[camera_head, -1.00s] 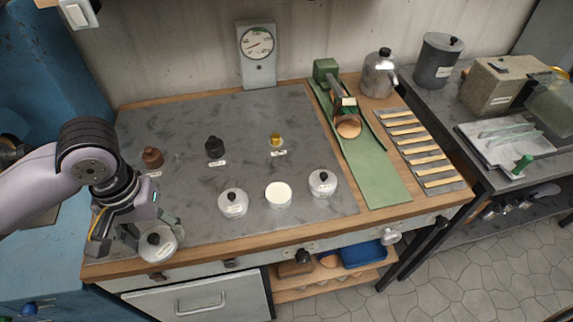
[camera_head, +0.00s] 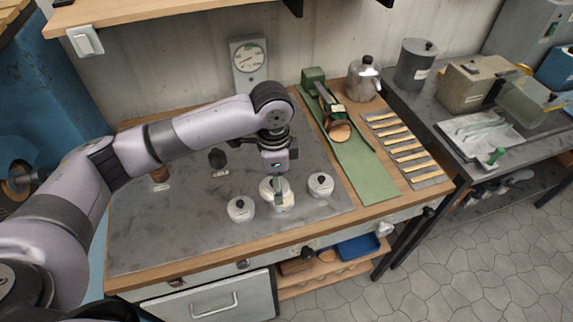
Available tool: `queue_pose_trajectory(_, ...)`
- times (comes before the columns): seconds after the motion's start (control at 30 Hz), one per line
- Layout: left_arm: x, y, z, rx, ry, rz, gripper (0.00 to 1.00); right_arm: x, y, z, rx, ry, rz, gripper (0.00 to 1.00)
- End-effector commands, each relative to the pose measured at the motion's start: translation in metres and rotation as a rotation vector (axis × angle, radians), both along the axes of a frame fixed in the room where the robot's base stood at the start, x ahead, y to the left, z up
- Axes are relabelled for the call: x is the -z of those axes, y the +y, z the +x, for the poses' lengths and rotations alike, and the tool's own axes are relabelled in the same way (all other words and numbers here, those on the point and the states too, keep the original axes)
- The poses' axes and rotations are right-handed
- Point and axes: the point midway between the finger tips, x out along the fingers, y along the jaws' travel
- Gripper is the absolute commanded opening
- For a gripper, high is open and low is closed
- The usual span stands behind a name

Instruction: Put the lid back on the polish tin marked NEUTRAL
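The middle tin of the front row (camera_head: 277,205) is pale silver, with a label too small to read. My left gripper (camera_head: 277,188) points down right over it. Its fingers are closed around the top of a silver lid (camera_head: 266,189), mostly hidden by the fingers. The lid is at the tin's mouth; I cannot tell whether it is fully seated. The white polish is no longer seen. Two lidded tins with dark knobs stand beside it, one on the left (camera_head: 241,209) and one on the right (camera_head: 320,184). My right gripper is not in view.
The bench's front left is clear.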

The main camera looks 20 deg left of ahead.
Motion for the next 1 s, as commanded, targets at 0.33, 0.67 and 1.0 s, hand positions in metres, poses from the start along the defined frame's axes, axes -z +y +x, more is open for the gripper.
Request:
queue_pose_trajectory(0.33,0.007,-0.009,0.029,0.444,-0.007,0.022,0.39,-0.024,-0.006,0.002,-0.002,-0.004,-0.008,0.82)
queue_pose_trajectory(0.67,0.021,-0.009,0.030,0.474,-0.007,0.023,0.39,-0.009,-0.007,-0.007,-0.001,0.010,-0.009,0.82)
queue_pose_trajectory(1.0,0.047,-0.009,0.030,0.473,-0.008,0.023,0.39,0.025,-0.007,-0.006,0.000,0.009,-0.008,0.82)
